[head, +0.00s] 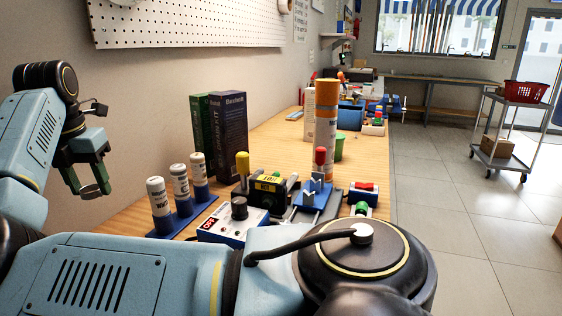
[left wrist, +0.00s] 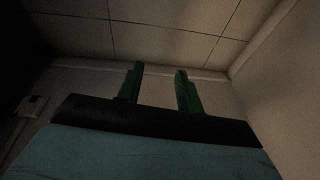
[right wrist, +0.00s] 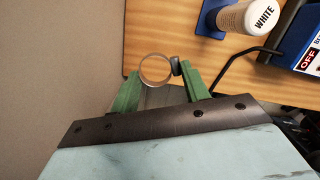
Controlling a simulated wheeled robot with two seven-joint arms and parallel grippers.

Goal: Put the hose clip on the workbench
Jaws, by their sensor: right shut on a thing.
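The hose clip (right wrist: 142,66) is a thin metal ring with a small dark screw housing on its right side. My right gripper (right wrist: 159,72) is shut on it, one green finger on each side. In the head view my right gripper (head: 88,190) hangs at the left, beside the near left end of the workbench (head: 268,143); the clip is hard to make out there. The wooden workbench top (right wrist: 175,30) shows behind the clip in the right wrist view. My left gripper (left wrist: 160,88) has its fingers apart and empty, before a wall and ceiling; it is not visible in the head view.
Labelled bottles on a blue base (head: 180,188), dark boxes (head: 228,122), a switch box (head: 232,222), a yellow-labelled device (head: 270,184) and an orange tube (head: 326,115) crowd the bench's near part. Bare wood shows left of the bottles and behind the boxes. A cart (head: 497,160) stands right.

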